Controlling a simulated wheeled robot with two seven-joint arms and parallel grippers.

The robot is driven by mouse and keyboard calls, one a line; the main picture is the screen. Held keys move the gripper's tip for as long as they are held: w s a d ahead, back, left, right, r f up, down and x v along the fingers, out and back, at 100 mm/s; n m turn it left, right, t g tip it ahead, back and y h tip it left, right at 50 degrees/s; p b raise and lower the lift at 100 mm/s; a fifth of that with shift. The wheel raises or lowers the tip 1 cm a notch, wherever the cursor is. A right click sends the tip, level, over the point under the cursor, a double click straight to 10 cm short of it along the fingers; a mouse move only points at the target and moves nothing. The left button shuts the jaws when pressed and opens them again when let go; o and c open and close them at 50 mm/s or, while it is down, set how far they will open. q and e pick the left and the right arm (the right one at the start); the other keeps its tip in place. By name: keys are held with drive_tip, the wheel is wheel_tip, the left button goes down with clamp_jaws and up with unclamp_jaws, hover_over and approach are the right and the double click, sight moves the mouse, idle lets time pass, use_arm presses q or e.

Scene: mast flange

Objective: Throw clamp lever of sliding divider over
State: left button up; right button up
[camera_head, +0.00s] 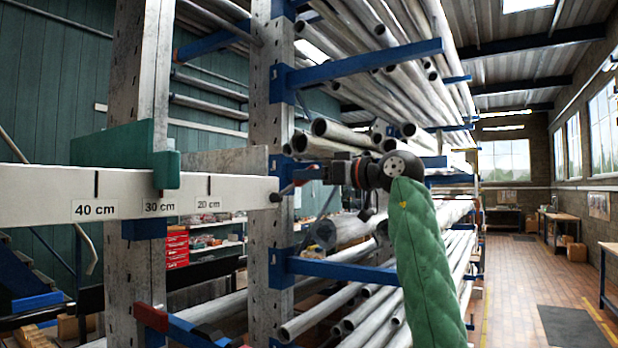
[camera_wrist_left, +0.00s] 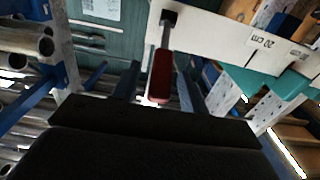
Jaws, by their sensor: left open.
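The white beam (camera_head: 110,190) has 40, 30 and 20 cm marks. The green divider (camera_head: 115,148) sits on it near the 30 cm mark. At the beam's right end, a dark pivot with a thin rod forms the clamp lever (camera_head: 284,191). In the left wrist view the lever's red handle (camera_wrist_left: 160,77) hangs from its rod, between the finger tips. My left gripper (camera_head: 302,178) is open around the handle, pointing left; it also shows in the left wrist view (camera_wrist_left: 157,85). Whether a finger touches the handle I cannot tell. My right gripper is not in view.
A grey perforated post (camera_head: 271,100) stands right behind the beam's end. Blue rack arms (camera_head: 365,62) hold long metal pipes above and below my left arm. A red-capped blue arm (camera_head: 150,317) sticks out low in front.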

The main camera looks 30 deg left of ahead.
use_arm(q)
drive_tip(key=d+b, duration=0.1)
drive_tip(key=d, duration=0.6)
drive_tip(key=shift+s, duration=0.25)
idle(0.3)
idle(0.4)
